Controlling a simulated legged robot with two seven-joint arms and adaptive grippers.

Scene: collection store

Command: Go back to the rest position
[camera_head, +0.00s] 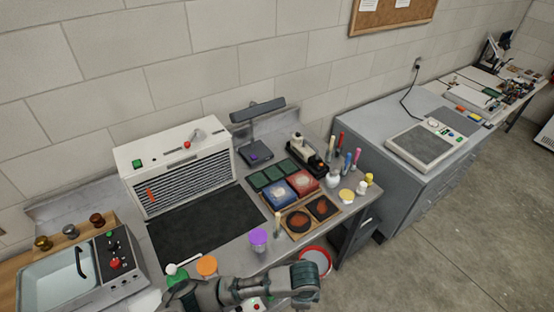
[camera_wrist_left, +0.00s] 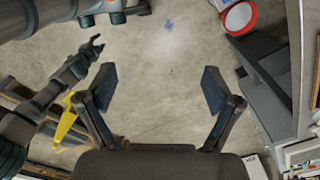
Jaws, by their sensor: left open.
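In the left wrist view my left gripper (camera_wrist_left: 160,92) is open, with its two dark fingers wide apart and only concrete floor between them. Nothing is held in it. In the head view an arm of mine runs along the bottom edge in front of the bench, and its fingers are hidden or outside the picture. My right gripper (camera_wrist_left: 92,46) appears small at the left of the left wrist view, above the floor. Its fingers look spread and empty.
The steel workbench (camera_head: 222,207) carries a louvred white box (camera_head: 182,165), a dark mat (camera_head: 200,225), colour trays and jars. A red-rimmed bin (camera_head: 316,262) stands below its front edge. A grey cabinet (camera_head: 378,147) stands to the right. The floor (camera_head: 440,240) at right is clear.

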